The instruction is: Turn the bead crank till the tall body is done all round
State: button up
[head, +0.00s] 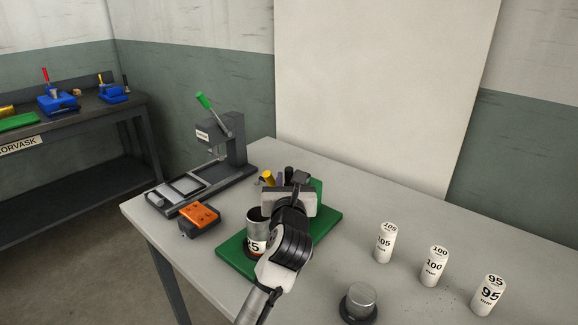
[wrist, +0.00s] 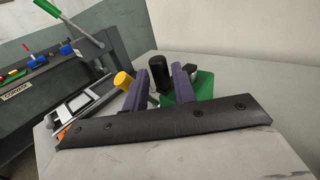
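The bead machine stands on a green base (head: 325,219) on the table. A dark, open-topped tall body (head: 254,220), with a white label ending in 5, stands upright on its left side, partly hidden by my arm. My gripper (head: 285,182) is over the machine, its fingers mostly hidden in the head view. In the wrist view its two purple fingers (wrist: 160,84) are apart, with an upright black knob (wrist: 158,72) between them and gaps showing on both sides. I cannot tell how deep the knob sits. A yellow knob (wrist: 124,81) is left of the fingers. The crank arm is hidden.
White cylinders marked 105 (head: 385,243), 100 (head: 433,267) and 95 (head: 487,295) stand at the right. A metal cylinder on a dark base (head: 361,300) is at the front. A green-handled press (head: 235,150) and an orange block (head: 200,218) are at the left.

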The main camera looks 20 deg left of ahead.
aim_at(289, 177)
jog(key=shift+p+x, duration=0.3)
jog(key=shift+x, duration=1.2)
jog(key=shift+c, duration=0.2)
grip_shut()
